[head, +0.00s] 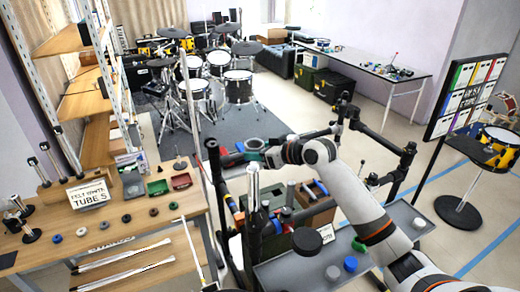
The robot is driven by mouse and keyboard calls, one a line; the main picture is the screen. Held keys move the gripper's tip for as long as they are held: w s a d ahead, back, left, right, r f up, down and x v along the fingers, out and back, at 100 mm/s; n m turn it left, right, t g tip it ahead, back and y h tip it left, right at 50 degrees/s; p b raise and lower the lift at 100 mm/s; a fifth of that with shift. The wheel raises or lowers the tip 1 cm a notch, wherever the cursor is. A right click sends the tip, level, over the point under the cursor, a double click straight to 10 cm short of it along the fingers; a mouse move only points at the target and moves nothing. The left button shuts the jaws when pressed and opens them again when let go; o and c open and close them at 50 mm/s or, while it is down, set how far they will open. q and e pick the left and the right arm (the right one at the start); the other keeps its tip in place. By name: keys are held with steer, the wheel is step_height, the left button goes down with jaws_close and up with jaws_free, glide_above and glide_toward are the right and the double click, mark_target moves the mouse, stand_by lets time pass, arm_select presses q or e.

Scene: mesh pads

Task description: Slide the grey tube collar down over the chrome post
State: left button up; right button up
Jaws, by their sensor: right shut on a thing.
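The chrome post (253,186) stands upright near the middle of the head view, its bright top bare and a dark section below. My right gripper (256,152) reaches in from the right and is just above and behind the top of the post in the picture. It is shut on the grey tube collar (255,144), a small ring seen at its fingers. The collar appears apart from the post; whether it is directly in line above it cannot be told. My left gripper is not in view.
A wooden table (140,222) at left holds loose felts, small bins (181,181) and a sign (89,194). Black rack pipes (398,172) stand around the post. A grey tray (300,272) with round pieces lies in front. A drum kit (238,87) stands behind.

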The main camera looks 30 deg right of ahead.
mark_target(258, 178)
steer(key=f, duration=0.1)
steer(key=b, duration=0.1)
steer(key=f, duration=0.1)
steer(key=shift+w+a+f+b, duration=0.3)
steer(key=shift+w+a+f, duration=0.05)
steer(key=shift+s+d+f, duration=0.1)
steer(key=shift+f, duration=0.25)
step_height(258, 178, down, 4)
steer(key=b, duration=0.2)
steer(key=shift+r+b, duration=0.1)
steer(key=shift+b, duration=0.3)
arm_select(q)
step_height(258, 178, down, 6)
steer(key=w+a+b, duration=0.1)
steer(key=b, duration=0.1)
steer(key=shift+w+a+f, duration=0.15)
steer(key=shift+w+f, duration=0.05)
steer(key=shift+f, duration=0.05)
arm_select(e)
steer(key=shift+f, duration=1.45)
